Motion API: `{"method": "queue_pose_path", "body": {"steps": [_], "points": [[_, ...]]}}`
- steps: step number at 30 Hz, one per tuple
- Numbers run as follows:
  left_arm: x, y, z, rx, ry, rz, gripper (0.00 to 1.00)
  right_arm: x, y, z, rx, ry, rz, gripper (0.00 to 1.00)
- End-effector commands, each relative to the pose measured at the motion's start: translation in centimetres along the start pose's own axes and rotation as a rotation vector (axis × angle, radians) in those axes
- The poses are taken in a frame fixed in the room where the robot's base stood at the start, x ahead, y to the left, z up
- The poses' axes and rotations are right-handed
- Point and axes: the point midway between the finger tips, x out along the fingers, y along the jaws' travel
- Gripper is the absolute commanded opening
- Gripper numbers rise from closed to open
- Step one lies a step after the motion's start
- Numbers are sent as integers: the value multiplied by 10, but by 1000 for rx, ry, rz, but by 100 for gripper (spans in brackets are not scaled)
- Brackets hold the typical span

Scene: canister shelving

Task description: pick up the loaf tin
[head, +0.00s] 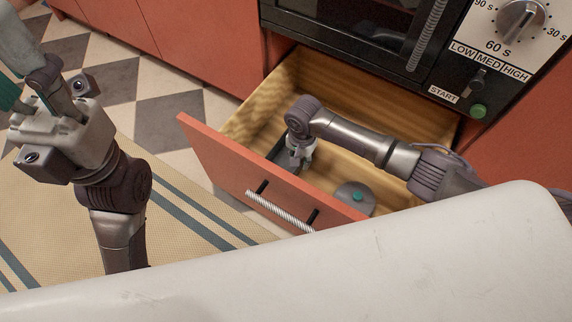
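A dark grey piece that looks like the loaf tin (282,152) shows inside the open drawer, toward its left side. Most of it is hidden by my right arm and the drawer front. My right gripper (300,158) reaches down into the drawer at the tin. The wrist covers its fingers, so whether it is shut on the tin cannot be seen. My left gripper (30,85) is raised at the far left, away from the drawer.
The wooden drawer (245,128) is pulled out, with a red front and a ribbed handle (280,212). A round grey lid with a teal knob (357,196) lies inside at right. An oven (345,35) stands above. A striped rug (190,225) covers the floor at left.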

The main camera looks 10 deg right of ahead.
Motion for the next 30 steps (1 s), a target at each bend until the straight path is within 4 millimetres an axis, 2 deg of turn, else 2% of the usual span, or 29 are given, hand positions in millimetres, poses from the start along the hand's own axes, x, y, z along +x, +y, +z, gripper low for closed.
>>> {"method": "queue_pose_path", "body": {"steps": [1, 4, 14, 21, 30], "points": [[-2, 1, -2, 3, 24, 8, 40, 12, 0, -1, 0, 1, 0, 33], [3, 2, -3, 6, 47, 17, 40, 22, 0, -1, 1, 1, -1, 33], [10, 2, -4, 8, 59, 23, 40, 25, 0, -1, 1, 1, -1, 33], [10, 2, -4, 8, 60, 23, 40, 25, 0, -1, 0, 0, -1, 0], [10, 2, -4, 7, 61, 23, 40, 24, -1, -1, 0, 1, -2, 0]]}}
